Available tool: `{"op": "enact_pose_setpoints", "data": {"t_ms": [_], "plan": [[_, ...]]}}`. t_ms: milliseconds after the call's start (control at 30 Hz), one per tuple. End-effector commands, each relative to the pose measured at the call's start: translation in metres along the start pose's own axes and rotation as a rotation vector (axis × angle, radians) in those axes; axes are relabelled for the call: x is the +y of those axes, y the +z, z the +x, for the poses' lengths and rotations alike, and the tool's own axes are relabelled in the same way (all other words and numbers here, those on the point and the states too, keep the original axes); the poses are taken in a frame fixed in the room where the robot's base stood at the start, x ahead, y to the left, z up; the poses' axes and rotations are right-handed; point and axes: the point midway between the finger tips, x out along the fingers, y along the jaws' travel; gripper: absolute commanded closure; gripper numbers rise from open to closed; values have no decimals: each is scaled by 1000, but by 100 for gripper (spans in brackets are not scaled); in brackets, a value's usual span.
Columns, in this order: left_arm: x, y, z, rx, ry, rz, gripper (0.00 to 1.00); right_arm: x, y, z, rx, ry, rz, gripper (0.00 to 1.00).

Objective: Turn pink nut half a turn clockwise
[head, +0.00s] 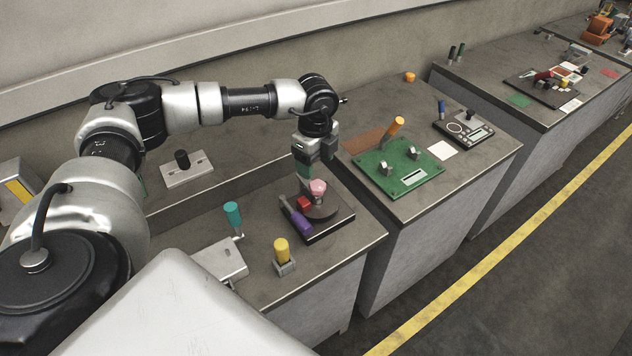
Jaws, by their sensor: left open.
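The pink nut (318,187) sits on top of a dark round fixture on a black base plate (341,218) on the near bench. A red block (304,202) and a purple handle (300,222) are beside it, on its left. My left gripper (312,163) points down just above the nut, slightly to its upper left. It is open, and I see no object between its fingers. A small gap seems to separate the fingers from the nut, but I cannot tell the exact height. My right gripper is not in view.
A teal-handled tool (233,215) and a yellow-handled piece (281,250) stand on the near bench to the left. A green board (399,168) with an orange handle lies on the bench to the right. A grey block with a black knob (186,168) sits behind.

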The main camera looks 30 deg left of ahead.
Motion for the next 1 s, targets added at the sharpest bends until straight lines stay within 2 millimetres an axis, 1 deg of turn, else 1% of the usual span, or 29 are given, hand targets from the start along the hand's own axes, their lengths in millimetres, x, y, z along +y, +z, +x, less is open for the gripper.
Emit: {"op": "enact_pose_setpoints", "data": {"t_ms": [33, 200, 400, 567, 800, 833, 1000], "plan": [[0, -1, 8, 0, 5, 1, 34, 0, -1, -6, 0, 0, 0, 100], [0, -2, 41, 2, 4, 2, 34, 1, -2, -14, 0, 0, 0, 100], [0, -2, 69, 3, 1, 4, 34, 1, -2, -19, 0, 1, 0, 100], [0, -2, 78, 4, -1, 3, 34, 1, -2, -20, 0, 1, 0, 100], [0, -2, 80, 4, -1, 4, 34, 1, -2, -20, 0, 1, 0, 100], [0, -2, 80, 4, -1, 3, 36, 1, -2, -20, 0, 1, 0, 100], [0, -2, 79, 4, -2, 4, 62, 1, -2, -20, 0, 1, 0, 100]]}}
